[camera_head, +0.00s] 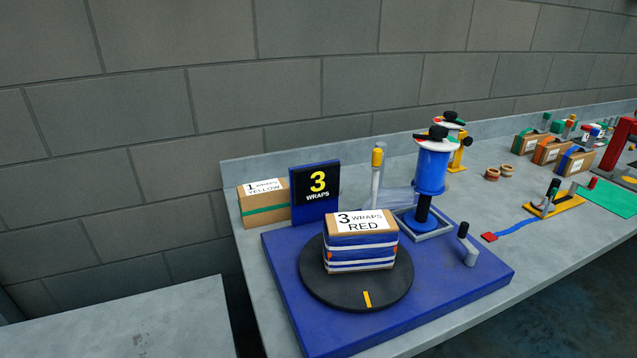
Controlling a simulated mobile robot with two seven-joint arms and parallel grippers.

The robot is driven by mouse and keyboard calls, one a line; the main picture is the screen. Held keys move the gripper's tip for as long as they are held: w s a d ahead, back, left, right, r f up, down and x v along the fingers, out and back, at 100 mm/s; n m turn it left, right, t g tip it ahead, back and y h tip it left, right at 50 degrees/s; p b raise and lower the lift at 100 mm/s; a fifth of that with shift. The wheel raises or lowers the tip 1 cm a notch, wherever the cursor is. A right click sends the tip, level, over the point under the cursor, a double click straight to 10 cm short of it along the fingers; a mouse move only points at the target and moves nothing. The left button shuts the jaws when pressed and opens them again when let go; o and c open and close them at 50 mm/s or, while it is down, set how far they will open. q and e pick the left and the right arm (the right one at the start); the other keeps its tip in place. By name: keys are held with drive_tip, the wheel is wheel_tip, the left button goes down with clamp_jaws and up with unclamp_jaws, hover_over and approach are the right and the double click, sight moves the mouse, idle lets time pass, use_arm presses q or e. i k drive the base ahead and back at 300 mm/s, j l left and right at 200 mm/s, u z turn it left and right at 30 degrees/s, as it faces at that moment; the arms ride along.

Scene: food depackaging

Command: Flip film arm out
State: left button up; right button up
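A box labelled "3 WRAPS RED" (361,225) sits on a round black turntable (315,285) with a yellow mark at its front edge. Blue and white bands run around the box. A slim grey post with a yellow cap (376,172), possibly the film arm, stands behind the box; its lower end is hidden. A blue film roll (432,172) stands upright on a spindle to the right. A pale translucent sheet (397,198) shows between post and roll. Neither of my grippers is in view.
The blue base (277,262) carries a dark-knobbed crank (467,246) at its right. A "3 WRAPS" sign (316,191) and a "1 WRAPS YELLOW" box (262,203) stand behind. Several small boxes (548,150) and a yellow-based tool (556,206) lie farther right. The left table (130,320) is bare.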

sight(377, 155)
drive_tip(key=k+j+u, duration=0.2)
drive_tip(key=j, duration=0.2)
drive_tip(key=j+u, duration=0.2)
drive_tip(key=j, duration=0.25)
drive_tip(key=k+j+u, duration=0.2)
drive_tip(key=j, duration=0.25)
